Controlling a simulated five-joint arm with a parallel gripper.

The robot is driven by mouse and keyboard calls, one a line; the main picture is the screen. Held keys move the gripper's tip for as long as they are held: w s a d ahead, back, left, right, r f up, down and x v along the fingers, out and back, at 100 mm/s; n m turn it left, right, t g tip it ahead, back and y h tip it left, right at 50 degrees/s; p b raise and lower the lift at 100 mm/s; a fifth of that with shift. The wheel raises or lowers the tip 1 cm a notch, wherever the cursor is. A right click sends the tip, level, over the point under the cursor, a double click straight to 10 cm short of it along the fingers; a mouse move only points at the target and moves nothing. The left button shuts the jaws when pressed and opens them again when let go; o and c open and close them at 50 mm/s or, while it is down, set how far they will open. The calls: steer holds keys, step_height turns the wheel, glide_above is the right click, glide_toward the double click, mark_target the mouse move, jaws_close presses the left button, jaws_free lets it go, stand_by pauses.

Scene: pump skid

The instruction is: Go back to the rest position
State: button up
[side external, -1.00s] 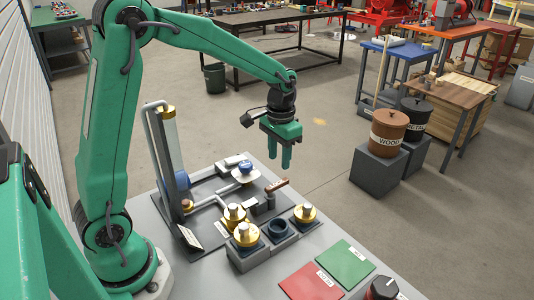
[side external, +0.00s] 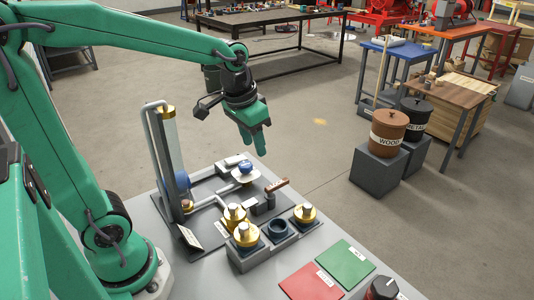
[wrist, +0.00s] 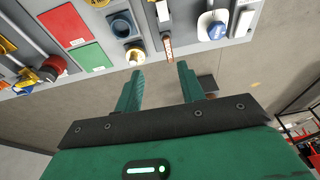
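My gripper (side external: 256,143) is raised above the far end of the pump skid (side external: 215,205), clear of everything. In the wrist view its two green fingers (wrist: 160,88) stand apart with nothing between them. The skid carries a clear column with a brass top, a blue-handled valve (side external: 245,168), a lever with a reddish-brown handle (side external: 277,185) and brass-topped parts (side external: 246,234). One dark blue socket (side external: 279,227) in the front row is empty.
A red pad (side external: 310,282) and a green pad (side external: 345,262) lie on the grey table. Wood (side external: 389,130) and metal (side external: 415,115) bins stand on grey blocks at the right.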

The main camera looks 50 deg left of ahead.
steer(key=s+d+r+t, duration=0.1)
steer(key=s+r+t, duration=0.1)
steer(key=s, duration=0.9)
steer(key=shift+t, duration=0.5)
